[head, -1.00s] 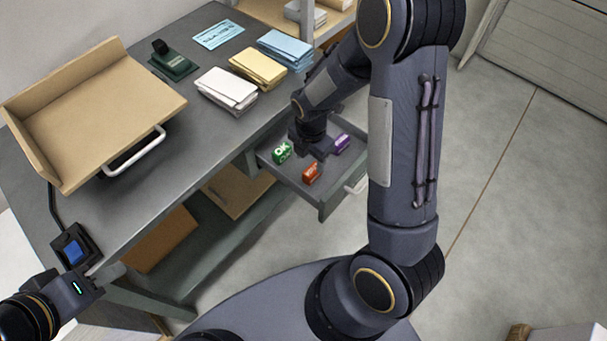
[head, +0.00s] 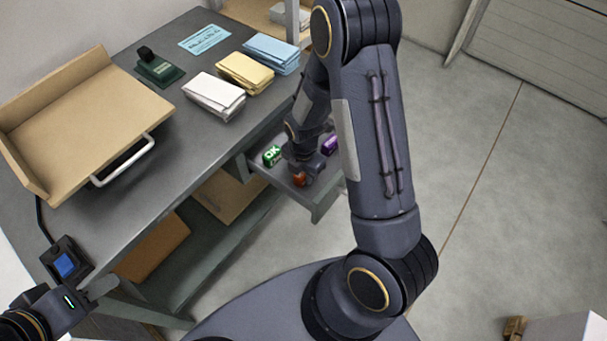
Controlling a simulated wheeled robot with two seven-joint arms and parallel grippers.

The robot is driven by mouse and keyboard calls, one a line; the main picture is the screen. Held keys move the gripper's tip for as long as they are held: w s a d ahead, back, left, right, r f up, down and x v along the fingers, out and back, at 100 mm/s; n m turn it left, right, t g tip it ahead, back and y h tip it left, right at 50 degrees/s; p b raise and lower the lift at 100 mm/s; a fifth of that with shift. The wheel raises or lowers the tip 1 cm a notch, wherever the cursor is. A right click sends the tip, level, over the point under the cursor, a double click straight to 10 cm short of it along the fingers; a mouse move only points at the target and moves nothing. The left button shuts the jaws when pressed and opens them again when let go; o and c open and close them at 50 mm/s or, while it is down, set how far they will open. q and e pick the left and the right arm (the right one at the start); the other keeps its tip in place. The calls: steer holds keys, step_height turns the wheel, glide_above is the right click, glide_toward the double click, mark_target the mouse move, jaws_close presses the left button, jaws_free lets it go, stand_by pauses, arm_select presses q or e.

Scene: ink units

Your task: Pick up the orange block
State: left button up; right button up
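The orange block (head: 299,180) sits in the open drawer (head: 323,209) under the desk, with its upper part covered by my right gripper (head: 304,171). The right gripper points down at the block, and its fingers are too small and hidden to show whether they grip it. A green block (head: 272,155) with white lettering lies to the left in the drawer. A purple block (head: 330,145) lies to the right, partly behind my arm. My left gripper (head: 101,287) is at the lower left, beside the desk's front edge, with no object visible in it.
On the desk (head: 150,205) are a tan tray (head: 95,120), a dark green stamp device (head: 158,68), and white (head: 214,93), yellow (head: 244,72) and blue (head: 271,52) paper stacks. A device with a blue pad (head: 66,264) sits near the front edge.

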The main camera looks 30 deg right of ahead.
steer(key=shift+c, duration=1.2)
steer(key=shift+r, duration=0.15)
